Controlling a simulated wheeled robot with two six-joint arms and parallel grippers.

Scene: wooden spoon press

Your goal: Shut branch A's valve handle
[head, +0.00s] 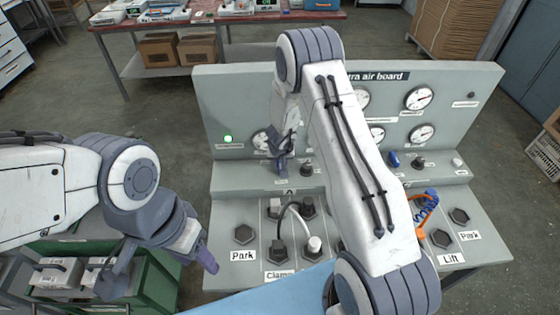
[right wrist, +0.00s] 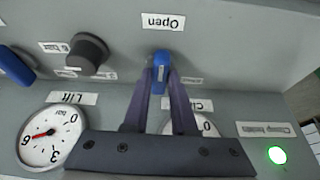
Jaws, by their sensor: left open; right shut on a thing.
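The blue valve handle (right wrist: 162,62) is in the right wrist view, below an upside-down "Open" label (right wrist: 162,21). My right gripper (right wrist: 163,78) is shut on this handle, its two dark fingers meeting around it. In the head view my right gripper (head: 281,160) is at the left part of the air board (head: 232,92), just above the "A" label (head: 290,191). There the handle is mostly hidden by the gripper. My left gripper (head: 163,270) is open and empty, left of the board and apart from it.
A second blue handle (head: 393,159) and dark knob (head: 418,162) are further right on the board. A green lamp (head: 228,139) glows at the left. Hoses and ports fill the lower shelf, partly hidden by my right arm. A green crate (head: 158,285) stands lower left.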

